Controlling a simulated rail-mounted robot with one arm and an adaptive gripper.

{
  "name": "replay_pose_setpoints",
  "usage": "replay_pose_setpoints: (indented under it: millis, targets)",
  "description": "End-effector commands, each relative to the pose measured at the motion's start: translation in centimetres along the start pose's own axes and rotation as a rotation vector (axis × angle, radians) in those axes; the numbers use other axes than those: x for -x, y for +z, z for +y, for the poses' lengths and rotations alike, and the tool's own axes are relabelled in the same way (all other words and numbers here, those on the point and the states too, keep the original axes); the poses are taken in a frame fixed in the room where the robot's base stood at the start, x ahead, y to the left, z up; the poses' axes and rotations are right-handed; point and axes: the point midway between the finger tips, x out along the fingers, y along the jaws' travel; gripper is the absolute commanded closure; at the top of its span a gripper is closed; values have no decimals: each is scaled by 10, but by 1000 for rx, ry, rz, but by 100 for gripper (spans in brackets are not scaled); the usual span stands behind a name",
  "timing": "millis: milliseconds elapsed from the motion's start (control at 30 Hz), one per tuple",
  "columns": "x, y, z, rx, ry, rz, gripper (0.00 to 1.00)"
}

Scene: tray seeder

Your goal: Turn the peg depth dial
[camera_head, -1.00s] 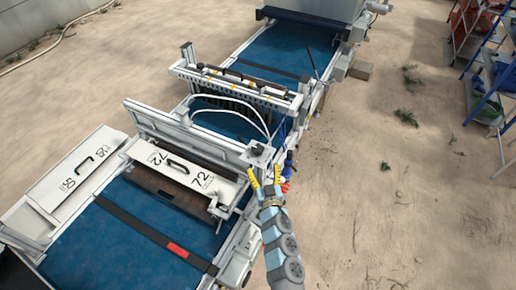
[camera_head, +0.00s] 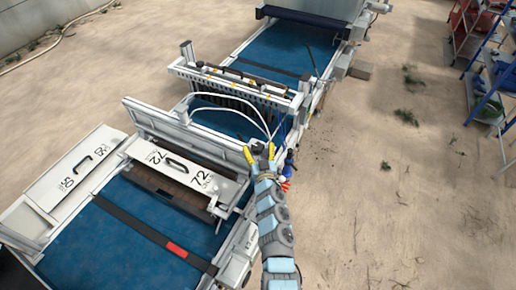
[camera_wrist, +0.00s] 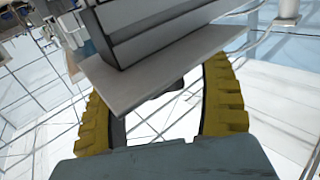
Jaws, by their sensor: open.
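The tray seeder (camera_head: 245,85) runs diagonally through the head view, with a blue belt and a crossbar of pegs. My gripper (camera_head: 259,153) is at the seeder's right side, near the end of the light grey cross beam. Its two yellow fingers are spread open with nothing held. In the wrist view my gripper (camera_wrist: 160,100) has a grey plate (camera_wrist: 150,75) with a darker block above it, lying across the space between the fingers. A small dark part (camera_wrist: 172,88) shows under the plate edge. I cannot clearly make out the peg depth dial in either view.
A white plate marked 72 (camera_head: 185,172) lies over the belt, and another numbered plate (camera_head: 78,172) is at the left. Curved white hoses (camera_head: 235,98) arch close to my gripper. Bare sandy ground is free on the right, with shelving (camera_head: 490,75) farther off.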

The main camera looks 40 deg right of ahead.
Motion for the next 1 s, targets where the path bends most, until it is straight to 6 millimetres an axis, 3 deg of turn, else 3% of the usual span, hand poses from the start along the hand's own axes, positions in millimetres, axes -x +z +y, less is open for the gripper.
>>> replay_pose_setpoints:
  millis: [467, 567, 700, 1000]
  targets:
    - [-8, -1, 0, 3, -1, 1, 22]
    - [-8, -1, 0, 2, -1, 0, 46]
    - [-8, -1, 0, 2, -1, 0, 86]
    - [-8, 0, -1, 2, 5, 1, 87]
